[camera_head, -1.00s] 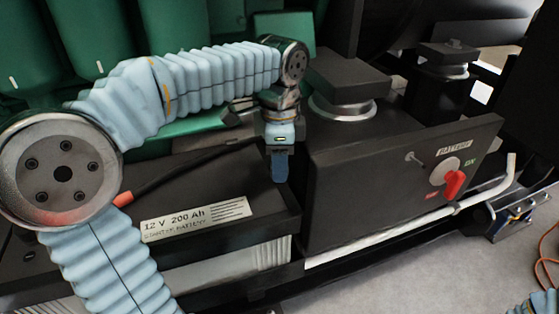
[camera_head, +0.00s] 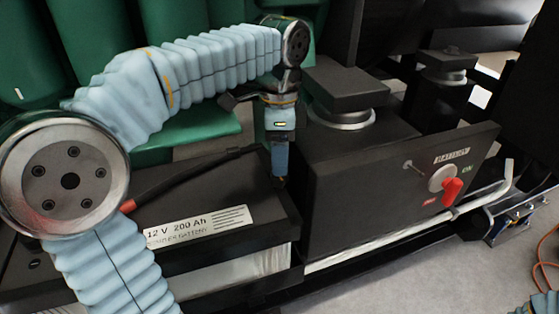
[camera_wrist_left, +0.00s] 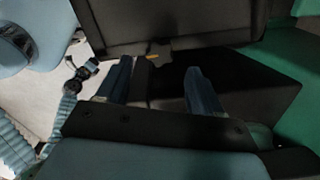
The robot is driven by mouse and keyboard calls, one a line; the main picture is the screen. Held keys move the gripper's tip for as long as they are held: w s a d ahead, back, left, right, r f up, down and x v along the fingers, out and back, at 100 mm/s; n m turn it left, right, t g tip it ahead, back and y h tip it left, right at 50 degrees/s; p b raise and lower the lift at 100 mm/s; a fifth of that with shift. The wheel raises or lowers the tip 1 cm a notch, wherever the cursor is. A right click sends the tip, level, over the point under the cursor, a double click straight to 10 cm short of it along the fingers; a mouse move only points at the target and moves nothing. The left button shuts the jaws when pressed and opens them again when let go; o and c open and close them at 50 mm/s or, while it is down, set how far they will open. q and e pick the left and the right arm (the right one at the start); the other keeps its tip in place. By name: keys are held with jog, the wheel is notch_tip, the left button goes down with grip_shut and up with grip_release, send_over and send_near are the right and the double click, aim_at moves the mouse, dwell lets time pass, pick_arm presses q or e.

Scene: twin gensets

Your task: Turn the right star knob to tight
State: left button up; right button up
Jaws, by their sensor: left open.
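My left gripper (camera_head: 280,178) points down between the battery and the dark box with the red switch. In the left wrist view its two blue fingers (camera_wrist_left: 159,68) stand apart, open. A small dark star-shaped knob (camera_wrist_left: 158,56) with a yellow mark beside it shows near the fingertips, between the fingers in the picture. I cannot tell whether they touch it. In the head view the knob cannot be made out behind the gripper. At the left of the wrist view a blue sleeve ends in a small dark wrist, seemingly my right gripper (camera_wrist_left: 84,68); its jaws are unclear.
The starter battery (camera_head: 270,252) stands left of the gripper, with a red-ended cable (camera_head: 165,187) across its top. The dark box (camera_head: 345,225) carries a red battery switch (camera_head: 452,190). A dark round-based mount (camera_head: 345,95) rises behind. Grey floor is free in front.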

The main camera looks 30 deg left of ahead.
pick_arm(q)
notch_tip(320, 180, up, 9)
jog(key=p, duration=0.1)
pick_arm(e)
jog(key=shift+r, duration=1.15)
pick_arm(q)
jog(key=shift+f, duration=0.1)
